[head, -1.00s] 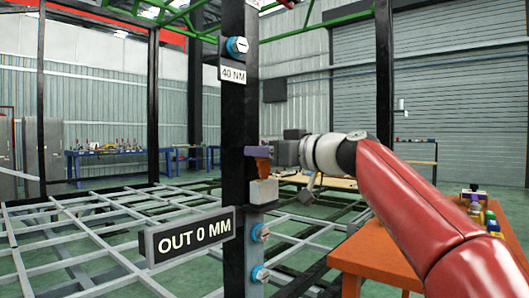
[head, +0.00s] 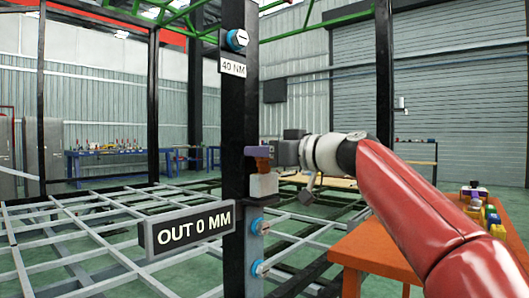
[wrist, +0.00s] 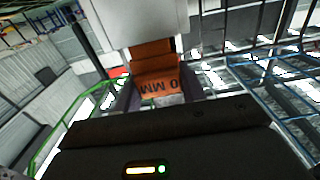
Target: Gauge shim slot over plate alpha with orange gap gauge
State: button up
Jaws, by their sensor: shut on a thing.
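The orange gap gauge (head: 263,164) is held in my gripper (head: 258,151), which is at the right side of a black upright post (head: 233,120). A pale grey block (head: 264,186) is on the post just below the gauge. In the wrist view the gauge (wrist: 156,66) sits between the fingers, with upside-down lettering ending in "0 MM", and its far end meets a pale block face (wrist: 140,20). Whether its tip is inside a slot is hidden. No label naming plate alpha is readable. A sign (head: 187,233) on the post reads "OUT 0 MM".
Blue-ringed bolts show on the post, one above (head: 237,39) over a "40 NM" label (head: 232,67), others below (head: 260,226). A grey chassis grid (head: 90,240) fills the lower left. An orange table (head: 375,250) with small coloured items stands at right.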

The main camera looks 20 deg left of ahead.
aim_at(253, 121)
jog(key=shift+f+b, duration=0.75)
jog(key=shift+b, duration=0.05)
jog(key=shift+r, duration=0.1)
dwell(1.0)
jog(key=shift+r+p, duration=3.65)
jog(key=shift+r, duration=0.3)
